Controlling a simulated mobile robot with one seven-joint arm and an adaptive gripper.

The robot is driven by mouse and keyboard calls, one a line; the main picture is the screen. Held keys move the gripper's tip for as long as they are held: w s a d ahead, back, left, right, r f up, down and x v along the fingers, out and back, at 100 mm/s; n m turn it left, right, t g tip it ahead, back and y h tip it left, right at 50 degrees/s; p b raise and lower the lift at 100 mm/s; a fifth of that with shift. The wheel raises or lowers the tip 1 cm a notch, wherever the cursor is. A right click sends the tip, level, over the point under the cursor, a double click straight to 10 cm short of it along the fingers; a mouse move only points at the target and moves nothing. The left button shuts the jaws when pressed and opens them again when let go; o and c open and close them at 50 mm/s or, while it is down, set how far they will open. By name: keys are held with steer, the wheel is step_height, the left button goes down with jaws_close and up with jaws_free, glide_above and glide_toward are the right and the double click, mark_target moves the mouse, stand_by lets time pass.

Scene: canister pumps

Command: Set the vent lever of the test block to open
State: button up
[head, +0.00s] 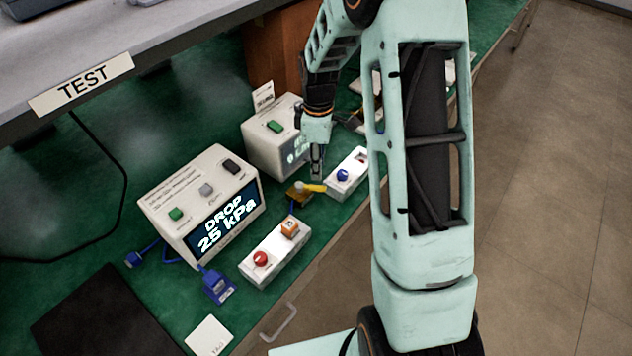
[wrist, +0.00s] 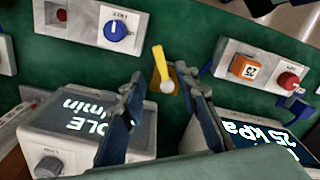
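The test block (head: 297,196) is a small brass-coloured block on the green bench, between the two white control boxes. Its yellow vent lever (head: 314,188) points right from a pale round pivot in the head view. In the wrist view the lever (wrist: 159,62) points up the picture from the pivot, over the block (wrist: 157,84). My gripper (head: 317,176) points down close to the lever. In the wrist view my gripper (wrist: 160,80) is open, its fingers apart on either side of the block's line of sight. I cannot tell whether a finger touches the lever.
A display unit (head: 203,203) reading "DROP 25 kPa" stands left, and another display unit (head: 273,137) stands behind. A white box with a blue knob (head: 347,173) and one with red and orange controls (head: 275,251) flank the block. A shelf labelled TEST (head: 82,85) overhangs.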

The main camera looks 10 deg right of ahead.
mark_target(318, 186)
step_height(318, 186, down, 7)
steer(key=shift+f, duration=0.2)
stand_by(0.3)
jaws_close()
